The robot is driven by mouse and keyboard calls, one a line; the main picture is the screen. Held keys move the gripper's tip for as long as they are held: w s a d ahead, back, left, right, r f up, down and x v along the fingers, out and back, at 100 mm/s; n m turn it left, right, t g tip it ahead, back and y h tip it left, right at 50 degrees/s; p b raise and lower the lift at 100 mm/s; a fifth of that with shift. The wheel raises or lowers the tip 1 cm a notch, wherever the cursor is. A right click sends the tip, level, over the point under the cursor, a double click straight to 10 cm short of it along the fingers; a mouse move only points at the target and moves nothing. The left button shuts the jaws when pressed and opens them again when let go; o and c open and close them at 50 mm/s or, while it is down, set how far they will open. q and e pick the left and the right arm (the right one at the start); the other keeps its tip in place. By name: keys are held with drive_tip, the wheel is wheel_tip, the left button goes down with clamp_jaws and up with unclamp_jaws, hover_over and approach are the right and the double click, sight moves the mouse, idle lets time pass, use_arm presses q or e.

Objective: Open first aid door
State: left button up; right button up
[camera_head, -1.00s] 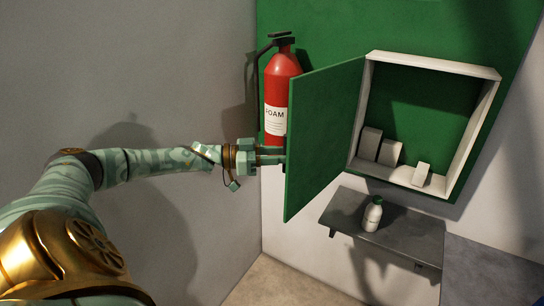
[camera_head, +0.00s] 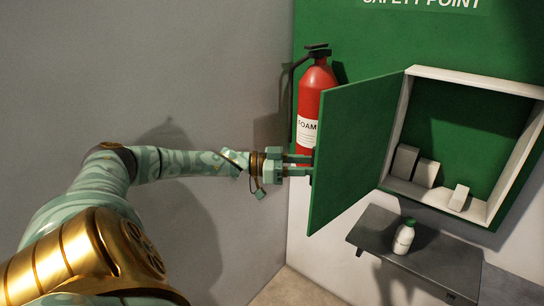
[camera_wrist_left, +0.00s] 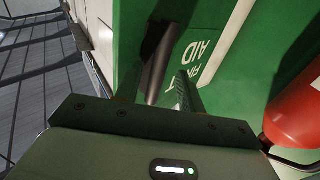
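The green first aid door (camera_head: 355,140) stands swung wide open on the left side of the white cabinet (camera_head: 470,82). In the left wrist view the door's outer face (camera_wrist_left: 222,25) carries white lettering, with a dark bar-like handle (camera_wrist_left: 155,60) on it. My left gripper (camera_head: 300,165) is at the door's free edge, level with its lower half. In the left wrist view its two fingers (camera_wrist_left: 157,92) stand apart on either side of the handle, with gaps visible. The fingertips are partly hidden by the door in the head view. My right gripper is not in view.
A red fire extinguisher (camera_head: 315,95) hangs just behind the gripper and door edge. Several pale boxes (camera_head: 426,172) stand inside the cabinet. A grey shelf (camera_head: 440,262) below holds a white bottle with a green cap (camera_head: 404,236). A grey wall (camera_head: 150,60) lies to the left.

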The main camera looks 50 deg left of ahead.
use_arm(q)
drive_tip(key=p+v, duration=0.1)
drive_tip(key=v, duration=1.3)
drive_tip(key=shift+s+p, duration=0.3)
drive_tip(key=shift+s, duration=0.2)
drive_tip(key=shift+f, duration=0.1)
